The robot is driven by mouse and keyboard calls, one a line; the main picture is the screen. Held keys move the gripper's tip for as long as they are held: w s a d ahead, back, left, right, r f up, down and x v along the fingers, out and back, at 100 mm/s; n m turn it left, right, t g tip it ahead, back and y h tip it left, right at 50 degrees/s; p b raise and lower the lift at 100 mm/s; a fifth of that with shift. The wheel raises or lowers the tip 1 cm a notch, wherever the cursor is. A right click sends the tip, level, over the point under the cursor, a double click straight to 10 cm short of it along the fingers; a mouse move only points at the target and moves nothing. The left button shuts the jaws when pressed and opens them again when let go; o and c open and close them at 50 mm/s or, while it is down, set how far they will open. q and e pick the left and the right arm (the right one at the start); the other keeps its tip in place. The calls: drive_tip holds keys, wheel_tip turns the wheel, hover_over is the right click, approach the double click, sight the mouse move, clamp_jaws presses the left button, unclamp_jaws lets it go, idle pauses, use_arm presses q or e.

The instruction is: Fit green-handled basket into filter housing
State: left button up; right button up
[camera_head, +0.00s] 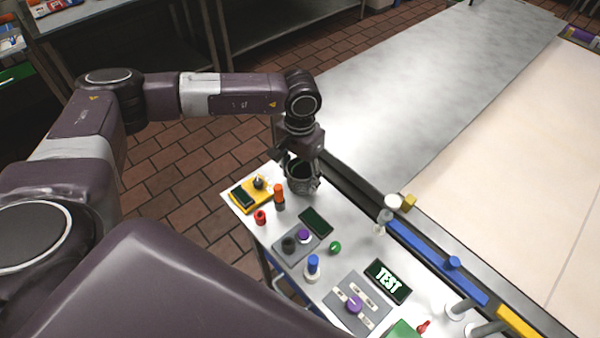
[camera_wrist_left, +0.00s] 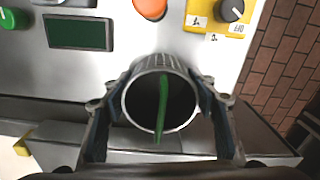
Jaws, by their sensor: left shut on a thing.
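The basket (camera_head: 299,184) is a grey, ribbed, round metal cup at the far end of the narrow panel table. Its green handle (camera_wrist_left: 162,103) runs across the dark opening in the left wrist view, where the ribbed wall (camera_wrist_left: 160,63) also shows. My left gripper (camera_head: 301,182) points down, its two fingers shut on opposite sides of the basket. The basket looks upright; I cannot tell whether its bottom touches the table. I cannot pick out the filter housing as a separate thing. My right gripper is not in view.
A blue bar (camera_head: 430,258) lies along the conveyor edge. The metal surface (camera_head: 400,110) behind is clear.

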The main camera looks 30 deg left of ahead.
use_arm(q)
drive_tip(key=shift+f, duration=0.1)
drive_tip(key=shift+f, duration=0.1)
drive_tip(key=o, duration=1.2)
